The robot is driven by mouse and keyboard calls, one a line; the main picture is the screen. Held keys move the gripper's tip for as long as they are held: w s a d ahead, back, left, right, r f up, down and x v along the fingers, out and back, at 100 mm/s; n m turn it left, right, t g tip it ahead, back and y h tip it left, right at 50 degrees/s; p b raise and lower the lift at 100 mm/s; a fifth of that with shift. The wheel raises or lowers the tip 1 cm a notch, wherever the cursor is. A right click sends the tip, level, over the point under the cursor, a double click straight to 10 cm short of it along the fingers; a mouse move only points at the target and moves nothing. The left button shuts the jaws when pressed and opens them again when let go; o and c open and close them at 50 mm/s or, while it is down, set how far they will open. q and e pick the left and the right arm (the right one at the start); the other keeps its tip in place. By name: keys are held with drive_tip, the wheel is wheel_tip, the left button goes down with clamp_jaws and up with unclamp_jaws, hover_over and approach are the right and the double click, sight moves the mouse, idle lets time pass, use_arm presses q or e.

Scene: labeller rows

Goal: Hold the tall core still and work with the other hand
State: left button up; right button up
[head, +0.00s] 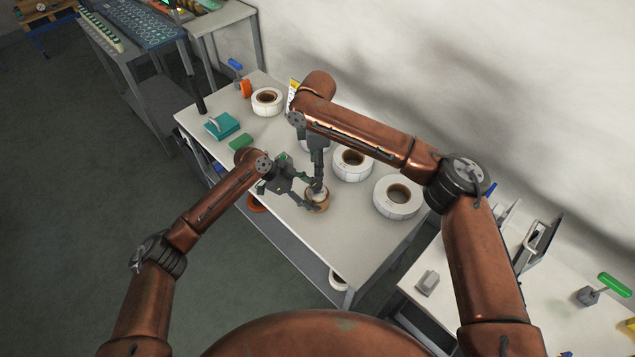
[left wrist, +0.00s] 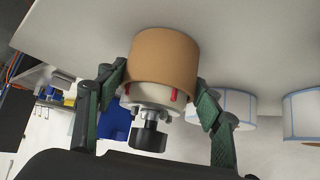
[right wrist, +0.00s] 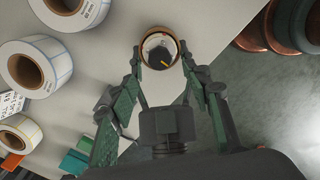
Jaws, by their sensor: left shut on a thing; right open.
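The tall brown core (head: 318,205) stands upright on the grey table near its front edge. It also shows in the left wrist view (left wrist: 165,60). A white fitting (left wrist: 152,97) with red tabs and a dark knob (left wrist: 150,137) sits at its upper end. In the right wrist view the core's rim (right wrist: 144,37) rings this fitting. My left gripper (head: 304,196) is shut on the core, a finger on each side. My right gripper (right wrist: 160,60) is open above the core, fingers on either side of the fitting; I cannot tell whether they touch it.
White label rolls (head: 353,164) (head: 397,196) (head: 267,101) lie along the table (head: 372,244). A teal block (head: 222,125) and a green block (head: 241,141) lie at the far left. A second table (head: 412,285) with a grey block (head: 428,282) stands at right. Bare tabletop lies right of the core.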

sight(317, 183)
use_arm(q)
drive_tip(key=shift+s+a+f, duration=0.15)
drive_tip(key=shift+s+f, duration=0.05)
drive_tip(key=shift+f, duration=0.25)
use_arm(e)
wheel_tip(317, 183, down, 8)
drive_tip(key=shift+f, duration=0.1)
drive_tip(key=shift+c, duration=0.5)
clamp_jaws()
drive_tip(key=n, duration=0.5)
drive_tip(key=shift+n, duration=0.4)
drive_tip(key=n, duration=0.4)
use_arm(q)
drive_tip(key=shift+r, duration=0.1)
use_arm(e)
unclamp_jaws()
